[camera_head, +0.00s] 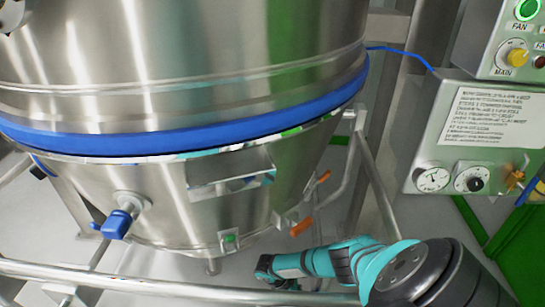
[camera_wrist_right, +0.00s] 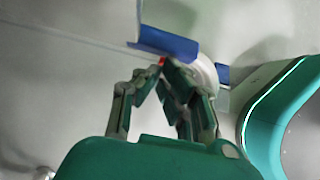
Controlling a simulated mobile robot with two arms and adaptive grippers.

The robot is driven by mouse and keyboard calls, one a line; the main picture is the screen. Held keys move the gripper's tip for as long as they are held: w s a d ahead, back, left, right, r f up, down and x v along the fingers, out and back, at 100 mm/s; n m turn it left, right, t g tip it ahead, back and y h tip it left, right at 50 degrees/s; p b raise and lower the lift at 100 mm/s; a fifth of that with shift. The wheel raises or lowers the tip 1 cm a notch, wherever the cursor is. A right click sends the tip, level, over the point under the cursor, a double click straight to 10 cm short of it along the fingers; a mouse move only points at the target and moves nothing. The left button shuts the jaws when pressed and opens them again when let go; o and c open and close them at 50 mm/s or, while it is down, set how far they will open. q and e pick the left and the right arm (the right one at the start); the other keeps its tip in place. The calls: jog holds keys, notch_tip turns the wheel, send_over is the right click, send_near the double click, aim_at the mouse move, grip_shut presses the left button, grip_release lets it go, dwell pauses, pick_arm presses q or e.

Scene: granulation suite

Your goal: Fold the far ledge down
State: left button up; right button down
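A steel ledge-like plate (camera_head: 230,180) juts from the lower side of the large steel vessel (camera_head: 180,55), below its blue band. It is the only such plate I can make out, and I cannot tell if it is the far ledge. My right gripper (camera_head: 265,268) is below and right of this plate, apart from it. In the right wrist view its fingertips (camera_wrist_right: 161,72) come together, with nothing clearly held. A blue-edged pale part (camera_wrist_right: 170,44) and a small red spot lie just beyond the tips. My left gripper is not in view.
A blue-handled valve (camera_head: 117,224) and orange handles (camera_head: 301,227) stick out from the vessel. A steel rail (camera_head: 170,288) crosses the front. A control box (camera_head: 475,135) with gauges stands at the right. A blue cable (camera_head: 405,52) runs to it.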

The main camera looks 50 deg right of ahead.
jog(key=shift+s+d+f, duration=0.35)
jog(key=shift+s+d, duration=0.25)
jog(key=shift+s, duration=0.1)
dwell(0.3)
jog(key=v, duration=1.2)
jog(key=shift+s+d, duration=0.1)
